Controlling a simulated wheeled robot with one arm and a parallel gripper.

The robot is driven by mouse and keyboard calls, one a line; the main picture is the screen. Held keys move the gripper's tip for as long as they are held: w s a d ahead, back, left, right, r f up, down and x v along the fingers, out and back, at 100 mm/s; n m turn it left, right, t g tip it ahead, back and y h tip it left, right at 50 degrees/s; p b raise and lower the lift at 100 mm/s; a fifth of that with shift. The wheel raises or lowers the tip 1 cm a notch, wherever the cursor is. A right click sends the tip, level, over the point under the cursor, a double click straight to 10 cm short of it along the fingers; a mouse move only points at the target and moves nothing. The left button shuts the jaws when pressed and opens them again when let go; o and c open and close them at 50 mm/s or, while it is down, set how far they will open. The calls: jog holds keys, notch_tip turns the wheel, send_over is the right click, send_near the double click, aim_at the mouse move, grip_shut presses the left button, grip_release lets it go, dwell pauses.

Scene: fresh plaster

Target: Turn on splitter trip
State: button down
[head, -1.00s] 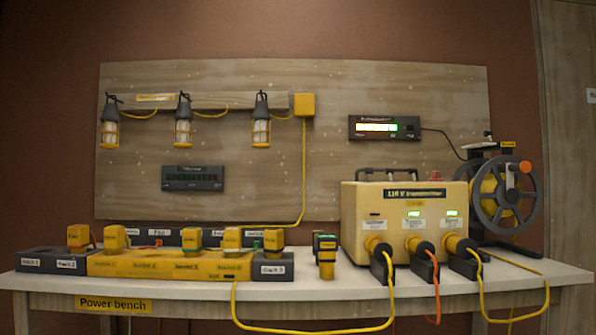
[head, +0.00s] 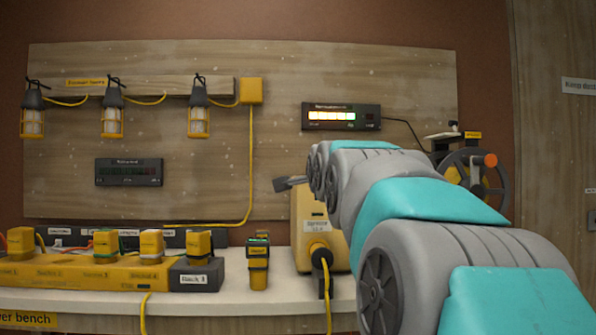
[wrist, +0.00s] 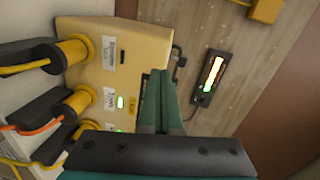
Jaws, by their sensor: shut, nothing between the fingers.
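No part labelled splitter trip is readable. The yellow socket strip (head: 75,278), with several yellow plugs in it, lies on the bench at lower left, and a small dark patch (head: 143,286) shows near its right end. The yellow transformer box (head: 303,218) stands mostly behind my arm; the wrist view also shows it (wrist: 88,75), with a dark indicator (wrist: 122,57) above one outlet and a green-lit one (wrist: 121,102) above another.
A yellow plug-like unit (head: 258,265) stands between strip and box. Cables (wrist: 30,65) leave the box's outlets. A lit display (head: 341,116), a dark meter (head: 128,172) and three lamps (head: 198,120) hang on the wooden board. A cable reel (head: 470,180) is partly hidden behind my arm.

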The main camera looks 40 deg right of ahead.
jog(key=shift+m+t+h, duration=0.3)
jog(key=shift+m+h, duration=0.3)
jog(key=shift+m, duration=0.2)
jog(key=d+r, duration=0.1)
jog(key=r, duration=0.2)
jog(key=d+r, duration=0.1)
jog(key=shift+s+d+r, duration=0.2)
jog(key=shift+d, duration=0.15)
jog(key=p+x, duration=0.2)
jog(key=x, duration=1)
jog(key=shift+w+r+p, duration=0.1)
jog(key=shift+w+p, duration=0.2)
jog(key=shift+w, duration=0.05)
jog(key=shift+w+d, duration=0.45)
jog(key=shift+w, duration=0.1)
